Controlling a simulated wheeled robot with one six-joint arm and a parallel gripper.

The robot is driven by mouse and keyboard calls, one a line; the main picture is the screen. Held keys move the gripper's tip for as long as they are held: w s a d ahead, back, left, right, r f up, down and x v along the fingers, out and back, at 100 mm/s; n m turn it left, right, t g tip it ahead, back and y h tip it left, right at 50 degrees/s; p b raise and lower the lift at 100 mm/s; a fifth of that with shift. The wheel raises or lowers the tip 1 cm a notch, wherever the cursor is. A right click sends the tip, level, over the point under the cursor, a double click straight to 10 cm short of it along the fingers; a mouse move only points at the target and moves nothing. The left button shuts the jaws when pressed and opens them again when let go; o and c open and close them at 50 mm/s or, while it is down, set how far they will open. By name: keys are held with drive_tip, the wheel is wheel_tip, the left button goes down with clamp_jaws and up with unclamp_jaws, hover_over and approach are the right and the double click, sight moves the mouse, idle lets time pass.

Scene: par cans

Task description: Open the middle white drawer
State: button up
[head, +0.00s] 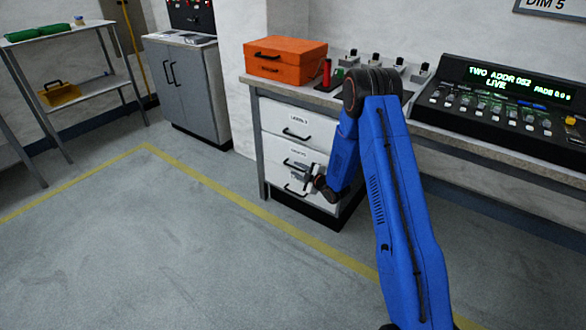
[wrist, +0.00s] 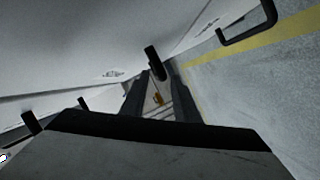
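The white drawer unit stands under the bench in the head view, with three drawers stacked. The middle white drawer (head: 284,151) has a black bar handle, partly hidden by my gripper (head: 308,176). In the wrist view, that handle (wrist: 153,62) lies between the two dark fingertips of my gripper (wrist: 158,72). The fingers stand close together and look closed on the handle, with a narrow gap behind it. Whether the middle drawer stands slightly out is hard to tell.
The top drawer (head: 290,122) is shut. The bottom drawer's handle (wrist: 245,25) is close beside my gripper in the wrist view. An orange case (head: 286,60) and a lighting console (head: 505,105) sit on the bench. The floor in front is clear, with a yellow line (head: 225,190).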

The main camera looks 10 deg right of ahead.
sight(293, 167)
drive_tip(key=shift+x, duration=1.9)
clamp_jaws()
